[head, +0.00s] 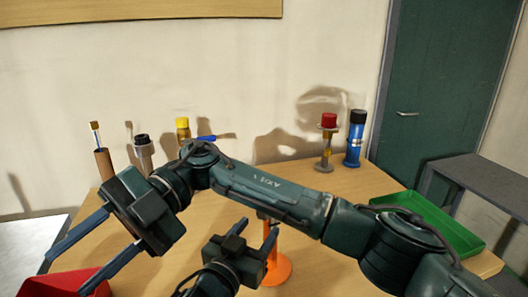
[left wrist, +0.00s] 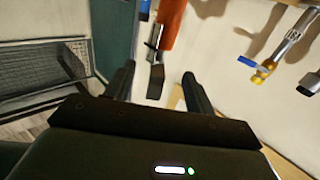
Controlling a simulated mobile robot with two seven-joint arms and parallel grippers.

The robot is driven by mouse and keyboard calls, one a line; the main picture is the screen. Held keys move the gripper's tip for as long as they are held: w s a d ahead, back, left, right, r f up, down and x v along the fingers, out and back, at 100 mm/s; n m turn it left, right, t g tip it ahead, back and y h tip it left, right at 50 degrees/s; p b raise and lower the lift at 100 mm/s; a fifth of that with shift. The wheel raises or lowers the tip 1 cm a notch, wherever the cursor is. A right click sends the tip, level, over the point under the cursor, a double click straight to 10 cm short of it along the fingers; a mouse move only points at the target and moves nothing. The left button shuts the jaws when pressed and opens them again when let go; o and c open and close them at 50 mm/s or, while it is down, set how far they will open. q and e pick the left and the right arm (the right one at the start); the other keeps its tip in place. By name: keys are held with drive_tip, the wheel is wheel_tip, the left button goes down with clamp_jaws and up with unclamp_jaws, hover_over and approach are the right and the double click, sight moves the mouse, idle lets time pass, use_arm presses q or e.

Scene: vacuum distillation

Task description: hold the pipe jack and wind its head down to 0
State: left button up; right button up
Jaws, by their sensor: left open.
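The orange pipe jack (head: 279,268) stands on the table at the front middle. My right forearm and my left gripper hide much of it in the head view. In the left wrist view its orange post (left wrist: 171,25) and dark head end (left wrist: 155,82) show between the fingers in the picture; I cannot tell whether they touch. My left gripper (head: 255,234) is open beside the jack, and its fingers also show in the left wrist view (left wrist: 157,82). My right gripper (head: 75,260) is wide open and empty at the left, above the table's front left.
A red bin (head: 62,284) sits below my right gripper. A green tray (head: 470,240) lies at the right. Along the back stand a brown holder (head: 104,162), a blue-handled valve (head: 207,138), a red-capped item (head: 328,121) and a blue bottle (head: 354,145). My right arm crosses over the table.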

drive_tip(key=w+d+f+m+t+h, duration=0.25)
drive_tip(key=w+f+t, duration=0.25)
drive_tip(key=w, duration=0.4)
use_arm(q)
wheel_tip(320, 180, down, 8)
drive_tip(key=x, duration=0.7)
drive_tip(key=shift+w+d, duration=0.15)
drive_tip(key=shift+w, duration=0.1)
use_arm(e)
drive_tip(key=w+d+r+m+t+h, duration=0.2)
drive_tip(key=w+d+t, duration=0.2)
drive_tip(key=w+d, duration=0.5)
drive_tip(key=w+d+r+m+t+h, duration=0.3)
drive_tip(key=w+d+t, duration=0.1)
drive_tip(key=w+d, duration=0.5)
drive_tip(key=shift+w+t, duration=0.2)
drive_tip(key=shift+t, duration=0.2)
drive_tip(key=shift+r+m+h, duration=0.1)
drive_tip(key=shift+m+h, duration=0.15)
use_arm(q)
clamp_jaws()
